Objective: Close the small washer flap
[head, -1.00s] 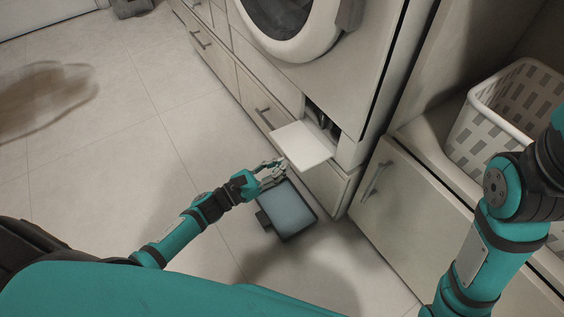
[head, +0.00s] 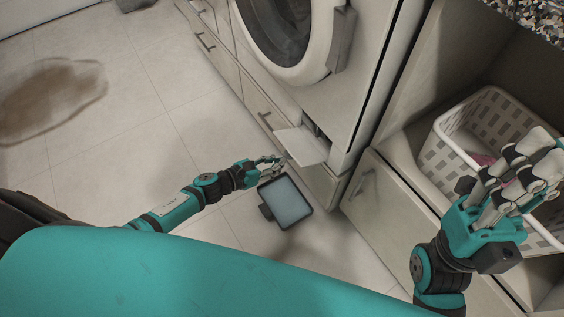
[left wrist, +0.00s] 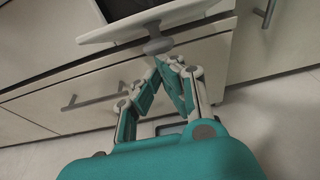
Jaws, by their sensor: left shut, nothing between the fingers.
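The small washer flap (head: 302,147) is a pale panel standing open below the round washer door, sticking out from the front. Part of the dark opening shows behind it. My left gripper (head: 278,161) is shut and empty at the flap's outer edge. In the left wrist view its fingertips (left wrist: 168,62) are just below the knob; I cannot tell if they touch. My right gripper (head: 540,155) is by the laundry basket, its opening unclear.
A dark-rimmed tray-like object (head: 286,201) lies on the floor below the flap. A white laundry basket (head: 447,137) stands at the right, partly behind my right gripper. The floor between is clear.

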